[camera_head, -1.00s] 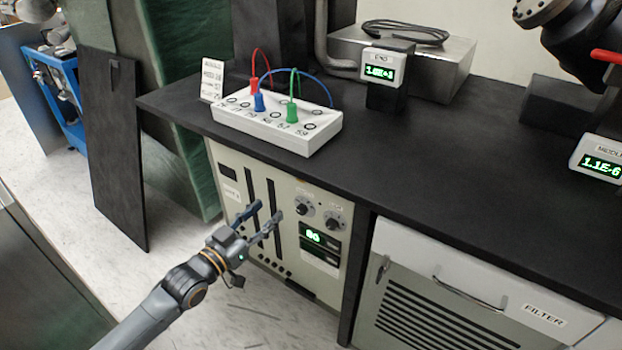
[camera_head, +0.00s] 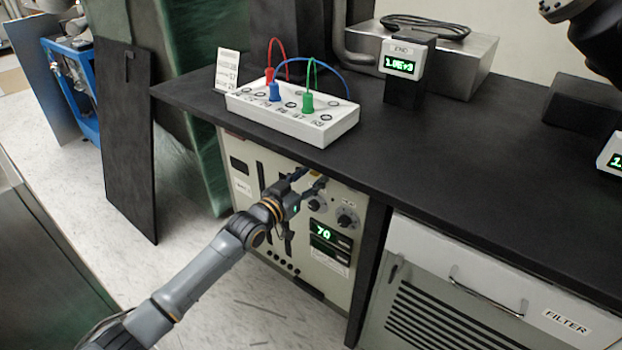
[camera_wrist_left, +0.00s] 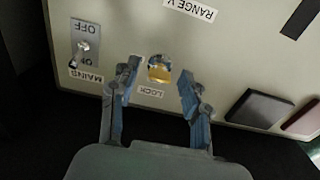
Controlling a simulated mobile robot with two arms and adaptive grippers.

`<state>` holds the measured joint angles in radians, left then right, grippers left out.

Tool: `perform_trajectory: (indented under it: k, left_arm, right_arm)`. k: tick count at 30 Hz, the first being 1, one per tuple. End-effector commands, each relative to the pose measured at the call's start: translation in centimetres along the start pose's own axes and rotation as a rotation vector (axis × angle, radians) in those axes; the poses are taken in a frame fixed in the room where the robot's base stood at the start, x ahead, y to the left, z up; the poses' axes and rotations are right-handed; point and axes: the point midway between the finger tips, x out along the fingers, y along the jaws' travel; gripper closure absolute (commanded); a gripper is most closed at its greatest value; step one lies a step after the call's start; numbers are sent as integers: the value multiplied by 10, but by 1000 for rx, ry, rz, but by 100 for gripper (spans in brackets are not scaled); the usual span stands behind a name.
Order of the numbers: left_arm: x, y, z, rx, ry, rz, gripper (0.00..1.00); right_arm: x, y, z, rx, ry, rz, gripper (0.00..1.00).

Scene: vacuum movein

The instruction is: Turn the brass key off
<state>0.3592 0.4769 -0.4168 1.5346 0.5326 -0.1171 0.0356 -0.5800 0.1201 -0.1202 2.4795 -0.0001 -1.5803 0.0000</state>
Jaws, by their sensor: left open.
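The brass key (camera_wrist_left: 158,69) sits in a round lock on the beige panel in the left wrist view, above a label reading LOCK. My left gripper (camera_wrist_left: 155,85) is open, with one finger on each side of the key and a gap to each. In the head view my left gripper (camera_head: 312,180) is at the upper part of the cabinet front (camera_head: 330,255), just under the bench edge. A small bit of yellow shows near its fingertips there, too small to make out.
In the left wrist view a MAINS toggle switch (camera_wrist_left: 82,48) is left of the lock, and a dark square button (camera_wrist_left: 258,108) is to the right. In the head view two knobs (camera_head: 346,218) and a green display (camera_head: 323,231) are close by. The black bench top (camera_head: 430,150) overhangs.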

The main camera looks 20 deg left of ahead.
Motion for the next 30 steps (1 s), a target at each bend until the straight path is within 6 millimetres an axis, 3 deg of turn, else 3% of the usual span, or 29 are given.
perform_trajectory:
  k: [7,14,27,30]
  left_arm:
    - [1,0,0,0,-1,0,53]
    - [0,0,0,-1,0,0,100]
    - [0,0,-1,-70,-1,0,100]
    - [0,0,-1,-127,-2,0,100]
  right_arm:
    - [0,0,0,0,0,0,46]
    - [0,0,0,0,0,0,46]
    - [-4,0,-2,0,2,0,46]
    - [15,0,-2,0,-10,-2,46]
